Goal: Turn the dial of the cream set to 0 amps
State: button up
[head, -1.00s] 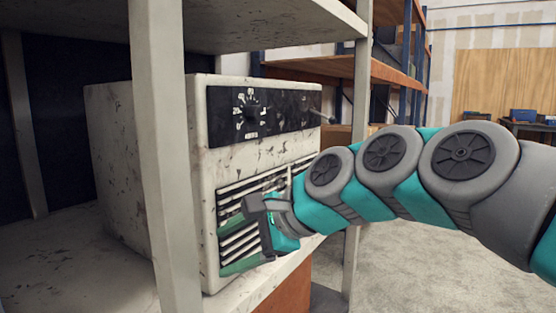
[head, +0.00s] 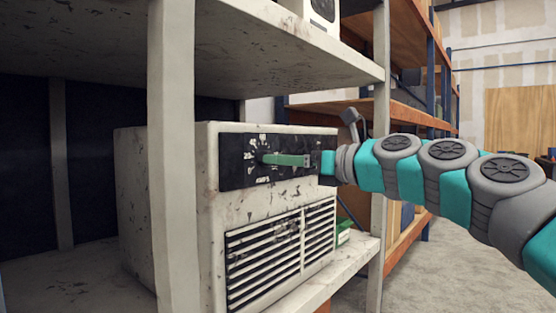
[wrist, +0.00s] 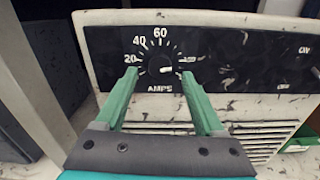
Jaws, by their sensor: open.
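The cream set (head: 210,250) is a scuffed, box-shaped unit on a shelf, with a black panel (head: 232,165) across the top of its front. The dial (wrist: 163,68) sits at the left of that panel, with a scale marked 20, 40, 60 and AMPS below. Its white pointer mark points right, toward a partly hidden number. In the wrist view my gripper (wrist: 160,80) is open, its two green fingers on either side of the dial. In the head view my gripper (head: 266,159) reaches the panel from the right and partly hides the dial. Contact cannot be told.
A pale shelf post (head: 175,150) stands in front of the set's left part. A shelf board (head: 300,55) lies above the set, with a white object (head: 318,12) on it. A green item (head: 343,233) is right of the set.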

jog(key=shift+x, duration=1.3)
jog(key=shift+c, duration=0.4)
grip_shut()
